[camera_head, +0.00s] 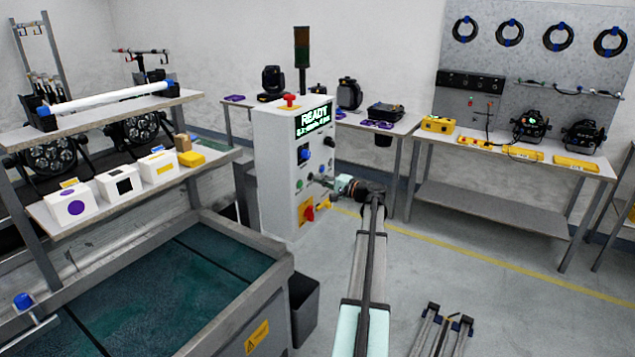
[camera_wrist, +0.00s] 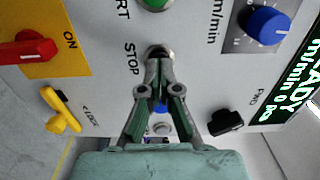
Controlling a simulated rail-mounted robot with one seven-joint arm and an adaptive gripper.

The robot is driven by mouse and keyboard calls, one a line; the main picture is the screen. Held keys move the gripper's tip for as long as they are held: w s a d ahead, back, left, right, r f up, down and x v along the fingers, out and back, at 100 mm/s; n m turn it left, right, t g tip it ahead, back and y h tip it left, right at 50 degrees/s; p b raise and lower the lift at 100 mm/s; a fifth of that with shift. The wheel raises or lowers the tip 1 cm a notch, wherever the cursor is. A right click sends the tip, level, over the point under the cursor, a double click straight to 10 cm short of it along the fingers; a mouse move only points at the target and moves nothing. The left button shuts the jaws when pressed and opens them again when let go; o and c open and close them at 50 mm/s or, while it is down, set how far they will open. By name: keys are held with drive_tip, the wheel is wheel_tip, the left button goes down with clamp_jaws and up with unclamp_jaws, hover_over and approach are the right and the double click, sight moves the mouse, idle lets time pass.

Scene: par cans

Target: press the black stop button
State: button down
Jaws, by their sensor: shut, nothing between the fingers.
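The black stop button (camera_wrist: 157,48) is beside the STOP lettering on the panel in the wrist view. It is mostly hidden behind my fingertips, with only part of its rim showing. My gripper (camera_wrist: 158,60) is shut and empty, its fingertips together right in front of the button. I cannot tell whether they touch it. In the head view, my gripper (camera_head: 320,180) reaches the front of the white control box (camera_head: 280,150), whose lit screen reads READY. The button cannot be made out there.
Near the fingers in the wrist view are a green START button (camera_wrist: 152,4), a blue knob (camera_wrist: 268,24), a black FWD selector (camera_wrist: 225,122), a yellow lever (camera_wrist: 62,110) and a red switch (camera_wrist: 28,50).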

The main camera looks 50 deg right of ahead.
drive_tip(key=s+d+b, duration=0.1)
drive_tip(key=s+b, duration=0.1)
drive_tip(key=s, duration=1)
drive_tip(key=shift+s+b, duration=0.2)
drive_tip(key=shift+b, duration=0.2)
drive_tip(key=shift+d, duration=0.1)
